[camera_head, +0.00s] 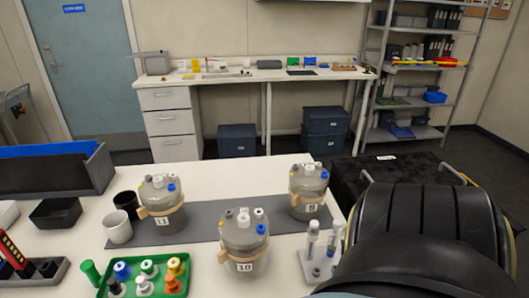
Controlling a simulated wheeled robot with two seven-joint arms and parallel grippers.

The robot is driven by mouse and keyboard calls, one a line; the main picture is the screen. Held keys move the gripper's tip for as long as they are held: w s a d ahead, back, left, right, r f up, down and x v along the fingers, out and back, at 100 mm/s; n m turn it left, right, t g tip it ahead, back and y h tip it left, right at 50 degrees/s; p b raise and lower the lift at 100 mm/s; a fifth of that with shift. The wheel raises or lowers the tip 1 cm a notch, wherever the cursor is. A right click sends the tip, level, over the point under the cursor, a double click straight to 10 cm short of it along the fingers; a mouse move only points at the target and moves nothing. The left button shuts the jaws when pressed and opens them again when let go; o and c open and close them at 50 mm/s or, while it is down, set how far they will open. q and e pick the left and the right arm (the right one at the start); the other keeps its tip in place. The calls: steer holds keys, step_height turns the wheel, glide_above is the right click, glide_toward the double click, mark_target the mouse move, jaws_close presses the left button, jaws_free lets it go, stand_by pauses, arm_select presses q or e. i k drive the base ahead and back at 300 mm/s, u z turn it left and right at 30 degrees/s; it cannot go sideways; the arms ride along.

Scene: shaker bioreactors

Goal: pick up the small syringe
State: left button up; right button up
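Two slim, clear, upright objects that look like syringes stand in a light grey holder (306,270) at the front of the white table, right of the bioreactor labelled 10. The left one (312,238) has a pale top, and the right one (333,241) stands beside it. I cannot tell clearly which is the small syringe. A large dark part of my own arm fills the right foreground, close to the holder. Neither gripper's fingers show in this view.
A green tray (150,269) with coloured-cap bottles is at front left. Cups (118,228) and dark bins (55,212) stand left. A bench (230,78) is behind.

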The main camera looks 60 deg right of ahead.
mark_target(332, 243)
steer(key=u, duration=0.65)
steer(key=k, duration=1.1)
steer(key=z, duration=0.8)
